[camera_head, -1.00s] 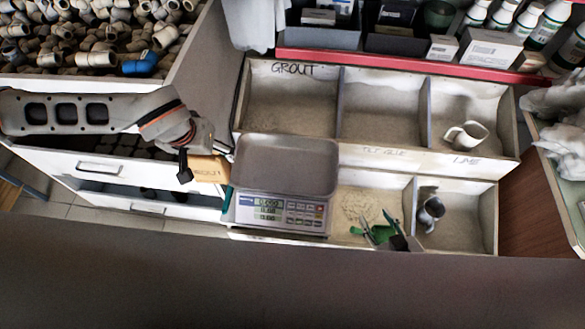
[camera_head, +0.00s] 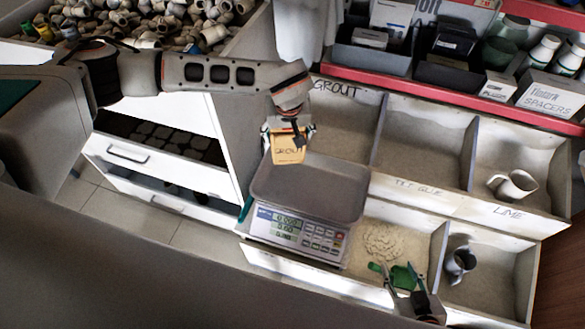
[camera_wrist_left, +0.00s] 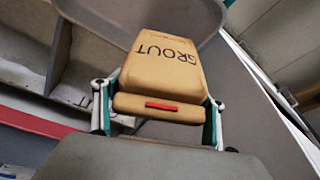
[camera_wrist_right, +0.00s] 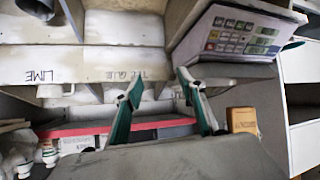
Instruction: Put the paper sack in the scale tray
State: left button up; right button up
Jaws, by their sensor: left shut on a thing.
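The paper sack (camera_head: 288,150) is tan and marked GROUT. My left gripper (camera_head: 289,133) is shut around its sides. In the head view it hangs upright at the back left edge of the grey scale tray (camera_head: 310,192); its height above the tray is hard to tell. The left wrist view shows the sack (camera_wrist_left: 160,65) between both fingers, with the tray (camera_wrist_left: 115,14) beyond it. The tray looks empty on its scale (camera_head: 297,232). My right gripper (camera_head: 400,280) is low at the front right; the right wrist view shows its fingers (camera_wrist_right: 160,82) apart and empty.
Divided bins stand behind and right of the scale, with a white jug (camera_head: 513,186) and a grey metal cup (camera_head: 460,263) in them. A red-edged shelf (camera_head: 450,88) with boxes and bottles is behind. A drawer cabinet (camera_head: 160,150) stands left.

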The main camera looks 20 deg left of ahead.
pick_arm(q)
notch_tip(320, 180, down, 14)
jog(key=shift+w+f+b, duration=0.1)
jog(key=shift+f+b, duration=0.1)
jog(key=shift+b, duration=0.85)
jog(key=o, duration=2.1)
